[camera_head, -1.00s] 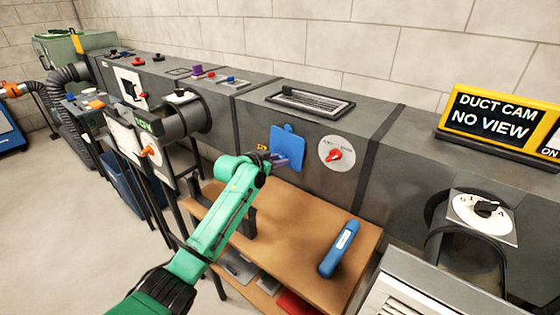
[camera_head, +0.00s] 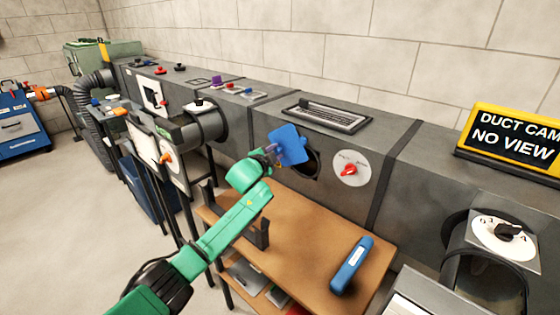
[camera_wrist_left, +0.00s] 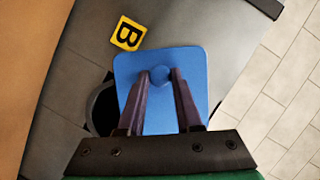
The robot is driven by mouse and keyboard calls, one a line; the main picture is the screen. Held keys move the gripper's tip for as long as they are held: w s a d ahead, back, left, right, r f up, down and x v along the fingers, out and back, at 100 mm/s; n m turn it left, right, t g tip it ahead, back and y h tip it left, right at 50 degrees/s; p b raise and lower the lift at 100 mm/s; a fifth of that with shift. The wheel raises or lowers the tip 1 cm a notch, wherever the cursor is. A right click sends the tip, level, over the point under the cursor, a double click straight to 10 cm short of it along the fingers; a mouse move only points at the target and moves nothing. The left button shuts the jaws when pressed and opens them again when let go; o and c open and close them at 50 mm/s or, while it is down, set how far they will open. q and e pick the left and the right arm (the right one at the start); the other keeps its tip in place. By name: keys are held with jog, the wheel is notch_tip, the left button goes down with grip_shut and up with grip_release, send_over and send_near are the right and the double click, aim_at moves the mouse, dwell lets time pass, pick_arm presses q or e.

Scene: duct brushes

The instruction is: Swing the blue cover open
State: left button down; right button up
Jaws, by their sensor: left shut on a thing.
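The blue cover (camera_head: 289,144) is a flat plate on the front of the grey duct. It is tilted to one side, and a dark round hole (camera_head: 312,163) shows partly uncovered at its lower right. My left gripper (camera_head: 270,149) reaches the cover from the left. In the left wrist view the fingers (camera_wrist_left: 159,100) lie over the blue cover (camera_wrist_left: 192,68), on either side of its round knob (camera_wrist_left: 159,75), and are shut on it. The dark hole shows there at the left of the cover (camera_wrist_left: 103,108). My right gripper is not in view.
A white dial with a red knob (camera_head: 350,170) sits right of the hole. A yellow label with a B (camera_wrist_left: 128,34) is on the duct near the cover. A wooden bench (camera_head: 310,218) with a blue cylinder (camera_head: 351,265) stands below. A black-and-yellow sign (camera_head: 510,138) stands at the right.

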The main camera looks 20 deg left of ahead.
aim_at(276, 137)
pick_arm(q)
jog(key=r+m, duration=0.1)
jog(key=a+r+m+t+b, duration=0.1)
jog(key=r+m+y, duration=0.1)
jog(key=shift+w+a+r+m+t+b, duration=0.2)
jog(key=shift+w+a+m+t+b, duration=0.1)
jog(key=shift+t+b, duration=0.1)
notch_tip(276, 137, up, 3)
jog(key=m+t+b, duration=0.1)
jog(key=m, duration=0.2)
jog(key=shift+b, duration=0.4)
jog(key=shift+d+r+m+t+b, duration=0.15)
jog(key=shift+r+m+t+b, duration=0.35)
jog(key=shift+r+m, duration=0.5)
jog(key=c, duration=0.6)
grip_release()
